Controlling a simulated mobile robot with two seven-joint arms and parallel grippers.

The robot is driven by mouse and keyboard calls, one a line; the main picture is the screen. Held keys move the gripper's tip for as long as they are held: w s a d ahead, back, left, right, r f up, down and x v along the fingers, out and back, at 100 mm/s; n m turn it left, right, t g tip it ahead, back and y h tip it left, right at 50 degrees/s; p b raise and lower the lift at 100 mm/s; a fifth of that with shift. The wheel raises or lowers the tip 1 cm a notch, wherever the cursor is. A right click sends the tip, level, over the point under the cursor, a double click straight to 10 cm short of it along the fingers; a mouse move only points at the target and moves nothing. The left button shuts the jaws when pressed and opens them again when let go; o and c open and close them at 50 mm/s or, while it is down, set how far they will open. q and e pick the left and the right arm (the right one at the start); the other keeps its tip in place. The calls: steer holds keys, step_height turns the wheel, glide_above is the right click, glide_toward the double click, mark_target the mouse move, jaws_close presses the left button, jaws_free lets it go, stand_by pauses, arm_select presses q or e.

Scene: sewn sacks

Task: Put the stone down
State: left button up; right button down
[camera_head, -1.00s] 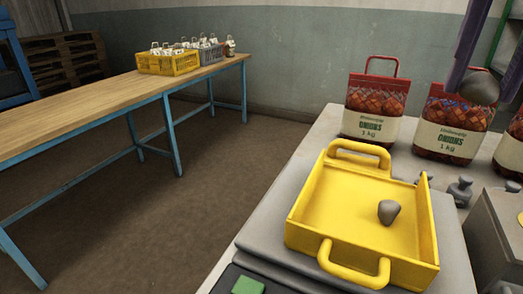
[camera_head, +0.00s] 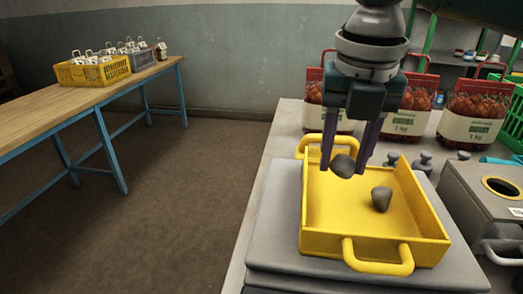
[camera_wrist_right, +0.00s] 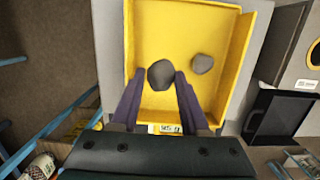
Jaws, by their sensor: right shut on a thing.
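My right gripper (camera_head: 346,165) is shut on a dark grey stone (camera_head: 343,166), which it holds above the yellow tray (camera_head: 375,248). The held stone also shows between the fingertips in the right wrist view (camera_wrist_right: 161,73). A second grey stone (camera_head: 381,199) lies on the tray floor, to the right of the held one; it shows in the right wrist view (camera_wrist_right: 202,63) too. The tray has a handle at each end and sits on a grey scale platform (camera_head: 285,220). My left gripper is not in view.
Several red onion sacks (camera_head: 472,112) stand behind the tray. Small grey weights (camera_head: 424,163) stand between them and the tray. A grey box with a round yellow-rimmed opening (camera_head: 490,205) is at the right. A wooden table (camera_head: 60,115) with a yellow crate (camera_head: 93,72) stands at the far left.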

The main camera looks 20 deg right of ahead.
mark_target(340, 176)
steer(key=shift+f, duration=2.75)
steer(key=shift+f, duration=0.2)
steer(key=c, duration=0.7)
jaws_free()
steer(key=r, duration=0.7)
steer(key=s+a+r, duration=0.1)
steer(key=r, duration=0.3)
steer(key=shift+s+r+p, duration=0.1)
steer(key=shift+p, duration=0.25)
steer(key=shift+s+r, duration=0.15)
steer(key=shift+r, duration=0.4)
